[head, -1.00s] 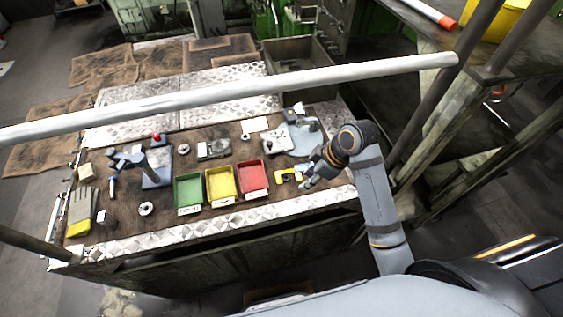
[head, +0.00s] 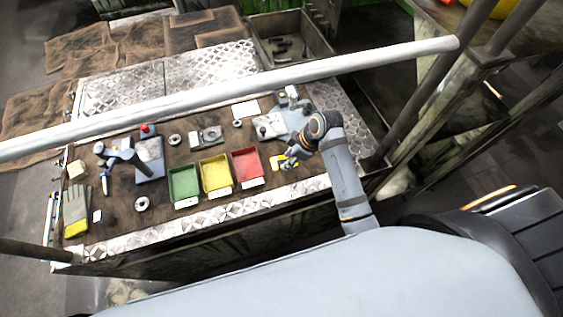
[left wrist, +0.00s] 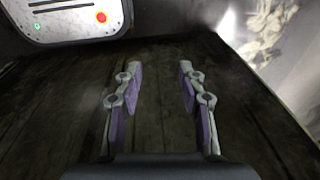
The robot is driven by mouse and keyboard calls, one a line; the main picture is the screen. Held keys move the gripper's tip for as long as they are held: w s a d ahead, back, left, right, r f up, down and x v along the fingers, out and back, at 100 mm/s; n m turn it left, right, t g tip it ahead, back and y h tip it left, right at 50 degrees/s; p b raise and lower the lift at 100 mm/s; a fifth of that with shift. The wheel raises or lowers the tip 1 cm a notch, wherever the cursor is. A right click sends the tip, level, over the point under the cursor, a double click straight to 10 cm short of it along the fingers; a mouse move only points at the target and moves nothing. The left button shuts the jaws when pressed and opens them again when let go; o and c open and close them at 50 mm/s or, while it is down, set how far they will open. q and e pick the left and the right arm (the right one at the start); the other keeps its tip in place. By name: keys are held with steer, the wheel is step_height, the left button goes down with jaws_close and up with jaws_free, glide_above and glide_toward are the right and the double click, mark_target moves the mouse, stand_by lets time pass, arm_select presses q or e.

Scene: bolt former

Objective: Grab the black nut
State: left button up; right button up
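No nut that is clearly black can be made out. Small grey ring-shaped parts lie on the workbench (head: 120,222): one ring (head: 142,204) at the front left, one ring (head: 175,139) behind the green tray and one ring (head: 238,123) further right. My left gripper (left wrist: 160,95) shows in the left wrist view, open and empty, fingers apart over dark wooden boards. I cannot pick it out in the head view.
Green (head: 184,184), yellow (head: 215,174) and red (head: 247,165) trays stand in a row. A blue-grey device (head: 150,160) with a red knob stands left of them. A pale pole (head: 240,92) crosses the view. A panel (left wrist: 65,18) with green and red buttons shows in the left wrist view.

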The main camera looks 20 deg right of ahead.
steer(key=shift+p+x, duration=0.35)
steer(key=shift+x, duration=0.8)
steer(key=shift+a+f, duration=0.3)
steer(key=shift+w+f, duration=0.1)
steer(key=shift+w, duration=0.05)
jaws_close()
arm_select(q)
steer(key=shift+s+r, duration=0.65)
